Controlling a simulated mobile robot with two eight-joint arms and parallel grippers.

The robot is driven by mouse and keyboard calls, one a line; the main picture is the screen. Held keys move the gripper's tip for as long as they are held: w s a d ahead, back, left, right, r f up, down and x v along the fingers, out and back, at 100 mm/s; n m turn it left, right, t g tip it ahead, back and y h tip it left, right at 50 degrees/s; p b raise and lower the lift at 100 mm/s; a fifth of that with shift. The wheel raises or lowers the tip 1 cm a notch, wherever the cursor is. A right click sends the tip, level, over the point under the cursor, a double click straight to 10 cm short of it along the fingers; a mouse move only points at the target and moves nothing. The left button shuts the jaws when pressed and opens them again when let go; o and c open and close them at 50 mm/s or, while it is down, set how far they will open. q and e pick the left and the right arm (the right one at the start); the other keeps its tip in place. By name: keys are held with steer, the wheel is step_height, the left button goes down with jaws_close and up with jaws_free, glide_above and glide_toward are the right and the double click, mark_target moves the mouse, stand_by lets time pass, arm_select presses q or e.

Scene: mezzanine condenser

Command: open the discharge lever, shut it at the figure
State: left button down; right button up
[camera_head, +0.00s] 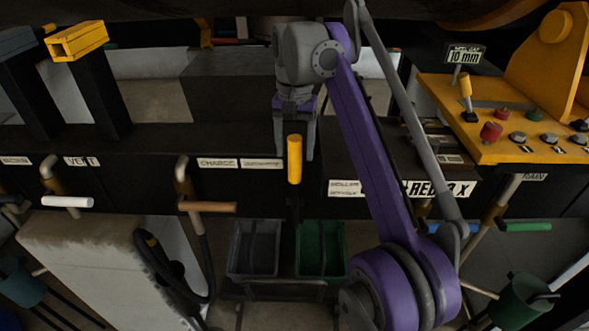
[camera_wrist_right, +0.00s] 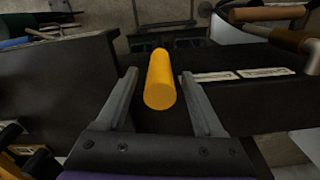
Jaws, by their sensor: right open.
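In the right wrist view the yellow grip (camera_wrist_right: 160,82) lies between the two open fingers, with a gap on each side. A sign reading 10 mm (camera_head: 465,54) stands on the yellow console at the right. My left gripper is not in view.
A grey bin (camera_head: 234,250) and a green bin (camera_head: 340,250) stand below the lever. The yellow console (camera_head: 440,95) carries knobs and a small yellow-topped lever. Other handles, white (camera_head: 67,202), brown (camera_head: 207,207) and green (camera_head: 527,227), stick out along the bench front.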

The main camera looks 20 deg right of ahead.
mark_target(295, 165)
step_height(295, 165, down, 4)
steer(key=shift+f+b, duration=0.15)
steer(key=shift+b, duration=0.4)
steer(key=shift+w+f, duration=0.1)
steer(key=shift+f, duration=0.3)
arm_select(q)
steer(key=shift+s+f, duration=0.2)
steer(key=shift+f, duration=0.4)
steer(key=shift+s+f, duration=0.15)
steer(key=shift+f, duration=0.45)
arm_select(e)
jaws_close()
